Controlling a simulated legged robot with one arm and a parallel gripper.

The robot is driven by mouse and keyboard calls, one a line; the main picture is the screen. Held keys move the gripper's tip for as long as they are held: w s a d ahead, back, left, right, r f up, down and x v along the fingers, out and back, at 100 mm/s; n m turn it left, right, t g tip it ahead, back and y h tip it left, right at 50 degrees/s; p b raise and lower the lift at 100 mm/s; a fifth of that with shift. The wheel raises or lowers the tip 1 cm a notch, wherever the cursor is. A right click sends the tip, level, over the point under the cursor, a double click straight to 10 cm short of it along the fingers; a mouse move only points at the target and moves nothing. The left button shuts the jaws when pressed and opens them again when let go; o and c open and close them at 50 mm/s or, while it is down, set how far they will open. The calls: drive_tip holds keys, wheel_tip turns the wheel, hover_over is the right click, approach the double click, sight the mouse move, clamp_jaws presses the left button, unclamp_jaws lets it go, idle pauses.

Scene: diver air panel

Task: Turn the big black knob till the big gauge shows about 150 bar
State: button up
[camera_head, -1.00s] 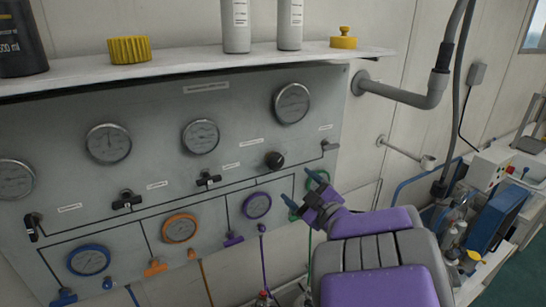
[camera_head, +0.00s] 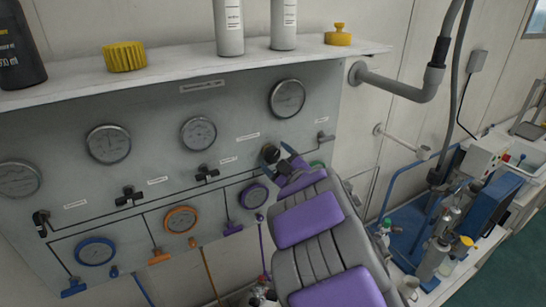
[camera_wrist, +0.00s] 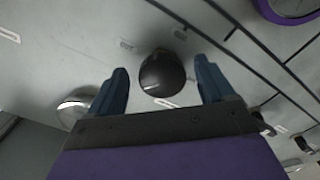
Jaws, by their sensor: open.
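The black knob (camera_head: 270,154) sits on the grey panel (camera_head: 150,110), right of centre, below the upper right gauge. In the wrist view the knob (camera_wrist: 162,75) lies between the two blue fingers, with a gap on each side. My gripper (camera_wrist: 161,82) is open around or just in front of the knob; the depth is unclear. In the head view my gripper (camera_head: 286,160) is at the knob, partly hidden by my purple and grey arm. The large upper right gauge (camera_head: 287,98) has a pale dial; its reading is too small to tell.
Other grey gauges (camera_head: 198,134) and small black valves (camera_head: 207,173) line the panel. Purple (camera_head: 254,196), orange (camera_head: 181,219) and blue (camera_head: 96,251) rimmed gauges sit lower. A white shelf (camera_head: 180,78) with bottles and yellow parts juts out above.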

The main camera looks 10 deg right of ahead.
drive_tip(key=shift+w, duration=0.55)
drive_tip(key=shift+w+a+r, duration=0.1)
drive_tip(key=shift+a, duration=0.55)
drive_tip(key=c, duration=0.3)
drive_tip(key=shift+d, duration=0.25)
drive_tip(key=c, duration=0.7)
